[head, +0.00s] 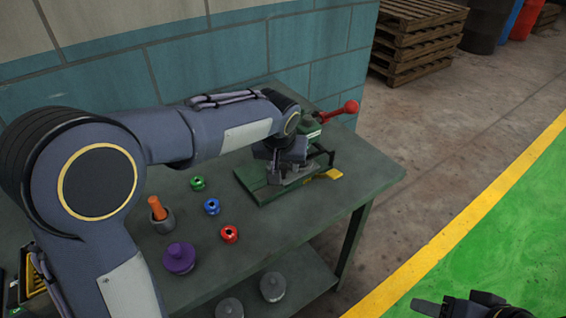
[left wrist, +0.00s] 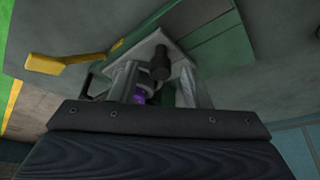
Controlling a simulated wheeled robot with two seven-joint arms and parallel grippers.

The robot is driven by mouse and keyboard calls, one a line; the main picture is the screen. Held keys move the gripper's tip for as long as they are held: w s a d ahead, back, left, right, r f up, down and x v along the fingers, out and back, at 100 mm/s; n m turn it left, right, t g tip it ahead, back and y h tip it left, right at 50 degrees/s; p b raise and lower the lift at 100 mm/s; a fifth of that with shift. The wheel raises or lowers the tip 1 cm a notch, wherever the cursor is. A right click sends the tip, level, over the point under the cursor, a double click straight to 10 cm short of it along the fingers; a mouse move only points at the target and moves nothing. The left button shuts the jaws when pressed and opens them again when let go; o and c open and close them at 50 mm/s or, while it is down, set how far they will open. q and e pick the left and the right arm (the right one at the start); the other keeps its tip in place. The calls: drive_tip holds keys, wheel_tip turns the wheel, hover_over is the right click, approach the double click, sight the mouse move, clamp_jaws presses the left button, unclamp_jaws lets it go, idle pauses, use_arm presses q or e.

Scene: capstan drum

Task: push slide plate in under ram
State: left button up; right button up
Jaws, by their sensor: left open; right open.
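A green press (head: 313,135) with a red-knobbed lever (head: 345,108) stands at the table's far right. A pale grey plate (left wrist: 148,47), seemingly the slide plate, lies at its green base (head: 262,190); it looks turned in the left wrist view. A dark cylinder (left wrist: 160,62) shows over the plate; I cannot tell if it is the ram. A purple part (left wrist: 138,98) shows between my fingers. My left gripper (head: 288,172) is open at the press's front, its fingers (left wrist: 157,78) close to the plate; contact is unclear. My right gripper (head: 462,304) is open, away from the table.
A yellow tab (head: 331,174) sticks out from the base's right side. Green (head: 197,183), blue (head: 211,206) and red (head: 229,234) spools, a purple part (head: 179,257) and a cup with an orange handle (head: 158,208) stand to the left. The table's front right is clear.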

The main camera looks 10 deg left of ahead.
use_arm(q)
clamp_jaws()
drive_tip(key=shift+w+d+r+p, duration=0.1)
drive_tip(key=shift+w+d+p, duration=0.35)
drive_tip(key=shift+w+d, duration=0.35)
unclamp_jaws()
